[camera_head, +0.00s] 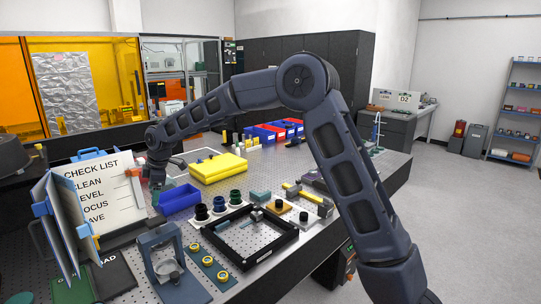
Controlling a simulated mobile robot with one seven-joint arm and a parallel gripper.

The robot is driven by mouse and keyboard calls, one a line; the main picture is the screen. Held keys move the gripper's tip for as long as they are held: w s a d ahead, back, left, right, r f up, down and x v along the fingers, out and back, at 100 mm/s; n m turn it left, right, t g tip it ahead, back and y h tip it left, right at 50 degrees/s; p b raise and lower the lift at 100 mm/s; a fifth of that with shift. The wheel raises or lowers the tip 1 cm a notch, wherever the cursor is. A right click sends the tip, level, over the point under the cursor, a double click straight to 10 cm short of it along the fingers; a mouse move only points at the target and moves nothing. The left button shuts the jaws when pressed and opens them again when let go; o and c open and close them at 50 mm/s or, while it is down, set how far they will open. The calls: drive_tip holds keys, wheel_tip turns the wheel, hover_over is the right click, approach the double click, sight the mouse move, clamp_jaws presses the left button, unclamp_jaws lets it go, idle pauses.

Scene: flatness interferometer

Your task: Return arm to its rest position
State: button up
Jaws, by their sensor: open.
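My arm (340,150) rises from the lower right, bends at a high elbow and reaches left across the table. My gripper (157,188) hangs at the far left end of the arm, pointing down, between the checklist board and the blue bin. It is small in view; its jaws are open and I see nothing held in them. Whether it touches the board or the bin cannot be told.
A checklist board (95,190) stands left of my gripper; an open blue bin (180,199) is just right of it. A yellow case (217,167), a black-framed tray (262,262) and several small optics parts crowd the perforated table (385,163). Open floor (450,220) lies right.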

drive_tip(key=w+d+r+m+t, duration=0.1)
drive_tip(key=w+d+r+m, duration=0.2)
drive_tip(key=d, duration=0.7)
drive_tip(key=w+d+r+m+t+h, duration=0.15)
drive_tip(key=d+r, duration=0.25)
drive_tip(key=d, duration=0.6)
drive_tip(key=w+d+r+m, duration=0.1)
drive_tip(key=d+r+m, duration=0.25)
drive_tip(key=d, duration=0.65)
drive_tip(key=s+d+r+m+h, duration=0.1)
drive_tip(key=s+d+r+m, duration=0.15)
drive_tip(key=d, duration=0.75)
drive_tip(key=s+d+r+m, duration=0.15)
drive_tip(key=d+m, duration=0.25)
drive_tip(key=d, duration=0.6)
drive_tip(key=s+d+f+m, duration=0.2)
drive_tip(key=s+d+m, duration=0.2)
drive_tip(key=s+d, duration=0.5)
drive_tip(key=s+d+f+m+t+h, duration=0.1)
drive_tip(key=s+d+f+m, duration=0.2)
drive_tip(key=s+d, duration=0.6)
drive_tip(key=shift+s+d+f+m, duration=0.35)
drive_tip(key=shift+d+m, duration=0.55)
drive_tip(key=shift+m, duration=0.35)
